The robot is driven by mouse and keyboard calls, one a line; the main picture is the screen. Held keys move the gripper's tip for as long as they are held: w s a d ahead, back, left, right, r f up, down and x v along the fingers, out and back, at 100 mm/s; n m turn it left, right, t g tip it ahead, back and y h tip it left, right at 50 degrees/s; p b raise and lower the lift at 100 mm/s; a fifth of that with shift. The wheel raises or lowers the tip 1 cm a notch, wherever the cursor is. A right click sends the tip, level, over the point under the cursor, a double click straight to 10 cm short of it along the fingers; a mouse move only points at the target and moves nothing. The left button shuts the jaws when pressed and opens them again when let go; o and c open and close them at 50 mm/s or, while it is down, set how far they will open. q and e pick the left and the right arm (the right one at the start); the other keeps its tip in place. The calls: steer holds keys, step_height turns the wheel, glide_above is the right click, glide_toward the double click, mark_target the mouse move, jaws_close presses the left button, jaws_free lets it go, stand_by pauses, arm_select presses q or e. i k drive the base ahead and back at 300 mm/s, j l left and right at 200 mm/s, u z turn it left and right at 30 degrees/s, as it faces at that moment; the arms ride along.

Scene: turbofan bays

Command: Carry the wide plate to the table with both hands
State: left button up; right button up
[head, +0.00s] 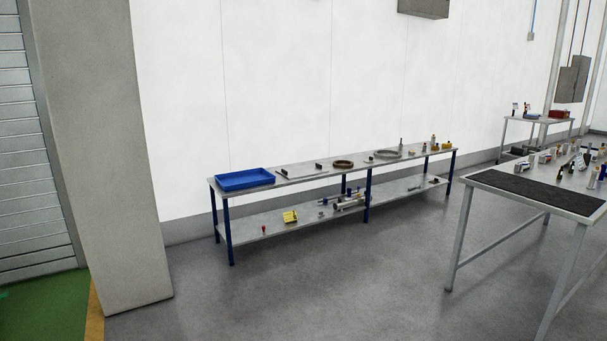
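A thin pale flat piece (302,171) lies on the top of a long bench, just right of a blue tray, with a small dark block or handle at each end. It may be the wide plate; it is too small to be sure. A table (478,178) with a dark mat (535,192) stands at the right, cut off by the picture's edge. Neither of my grippers shows in the head view.
The long bench (332,176) with blue legs stands along the white wall, bearing the blue tray (245,179), rings and small parts. A smaller table (540,120) stands at the back right. A pillar (100,150) is at the left. Grey floor between is clear.

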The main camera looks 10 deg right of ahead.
mark_target(532, 188)
steer(key=i+l+z, duration=0.35)
steer(key=i, duration=1.1)
steer(key=i+l+z, duration=0.1)
steer(key=i+z, duration=0.2)
steer(key=i, duration=1.15)
steer(key=i+u, duration=0.1)
steer(key=i, duration=0.5)
steer(key=i+l, duration=0.1)
steer(key=i, duration=0.45)
steer(key=i+l+u, duration=0.15)
steer(key=i, duration=0.45)
steer(key=i+l+u, duration=0.1)
steer(key=i, duration=0.5)
